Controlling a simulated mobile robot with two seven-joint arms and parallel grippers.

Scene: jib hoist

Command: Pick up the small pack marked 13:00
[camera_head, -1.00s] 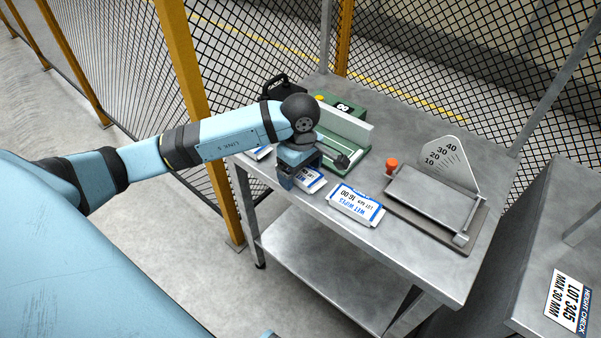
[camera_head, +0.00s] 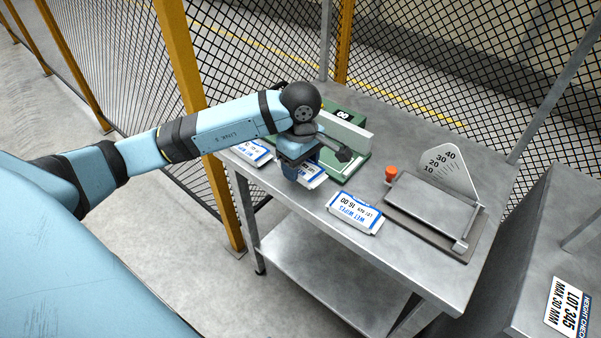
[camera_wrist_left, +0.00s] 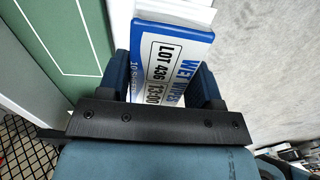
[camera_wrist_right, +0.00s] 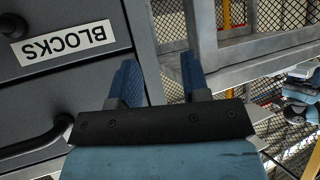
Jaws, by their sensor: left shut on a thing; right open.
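The small pack marked 13:00 (camera_wrist_left: 167,68) is white with blue ends and lettering, and shows LOT 436 in the left wrist view. My left gripper (camera_wrist_left: 163,82) is shut on it, with one finger at each side. In the head view, my left gripper (camera_head: 303,172) is at the front left of the steel table, and part of the pack (camera_head: 313,182) shows beside and under it. I cannot tell how far the pack is above the table. My right gripper (camera_wrist_right: 160,75) is open and empty, in front of a grey drawer unit.
A wet wipes pack (camera_head: 356,212) lies to the right, and another pack (camera_head: 253,151) lies left of my gripper. A green device (camera_head: 345,108) stands behind. A gauge plate (camera_head: 430,209) with an orange knob (camera_head: 391,173) is farther right. Mesh fencing borders the table (camera_head: 400,262).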

